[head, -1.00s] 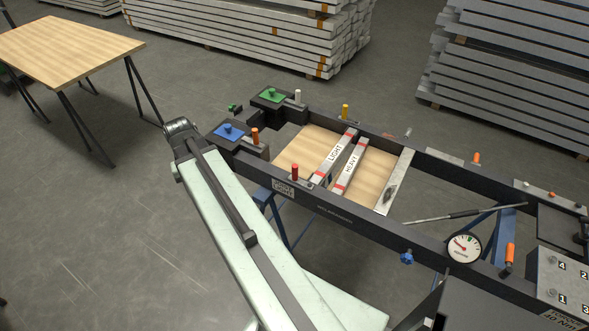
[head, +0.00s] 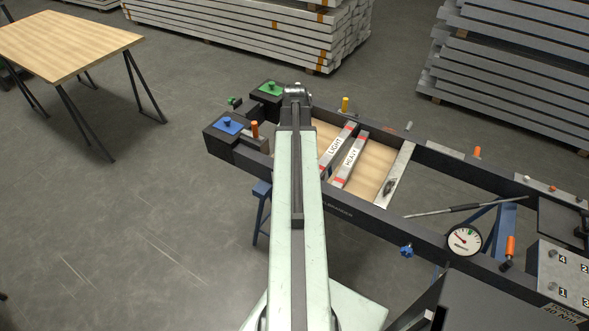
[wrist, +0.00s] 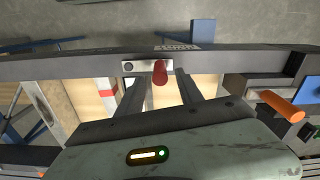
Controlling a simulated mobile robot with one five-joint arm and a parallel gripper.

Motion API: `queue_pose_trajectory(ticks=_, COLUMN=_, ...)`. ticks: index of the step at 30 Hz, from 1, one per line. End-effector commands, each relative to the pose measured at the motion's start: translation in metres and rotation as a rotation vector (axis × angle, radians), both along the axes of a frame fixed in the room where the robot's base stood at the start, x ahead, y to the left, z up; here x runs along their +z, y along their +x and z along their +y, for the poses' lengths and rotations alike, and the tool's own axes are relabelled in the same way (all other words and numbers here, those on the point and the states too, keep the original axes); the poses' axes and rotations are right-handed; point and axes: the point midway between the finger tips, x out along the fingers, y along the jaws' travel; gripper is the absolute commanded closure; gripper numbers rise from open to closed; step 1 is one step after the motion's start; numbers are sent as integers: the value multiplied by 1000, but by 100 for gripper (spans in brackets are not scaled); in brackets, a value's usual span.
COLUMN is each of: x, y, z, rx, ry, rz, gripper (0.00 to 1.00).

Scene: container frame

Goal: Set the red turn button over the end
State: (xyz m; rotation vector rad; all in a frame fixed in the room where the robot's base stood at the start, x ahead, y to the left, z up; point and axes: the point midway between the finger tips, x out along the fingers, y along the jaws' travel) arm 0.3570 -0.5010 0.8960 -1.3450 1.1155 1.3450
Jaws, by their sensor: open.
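The red turn button (wrist: 160,72) shows in the wrist view as an upright red peg on a pale plate (wrist: 137,67), which is fixed to the dark near rail. In the head view my arm hides this button. My gripper (wrist: 162,82) is open, and its two dark fingers point toward the rail, one on each side of the red peg as seen from the wrist. I cannot tell how far they are from it. The bars marked LIGHT (head: 337,147) and HEAVY (head: 350,155) lie across the frame; the button's relation to a bar end is unclear.
A yellow peg (head: 345,104) stands on the far rail. A gauge (head: 464,240) is at right.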

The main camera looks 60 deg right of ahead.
Motion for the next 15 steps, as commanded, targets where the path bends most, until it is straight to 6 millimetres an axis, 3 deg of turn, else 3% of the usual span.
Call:
queue_pose_trajectory(ticks=1, x=-19, y=0, z=0, rx=0, ry=0, rz=0, gripper=57)
queue_pose_trajectory(ticks=6, x=-45, y=0, z=0, rx=1, ry=0, rz=0, gripper=57)
queue_pose_trajectory(ticks=15, x=-48, y=0, z=0, rx=1, ry=0, rz=0, gripper=57)
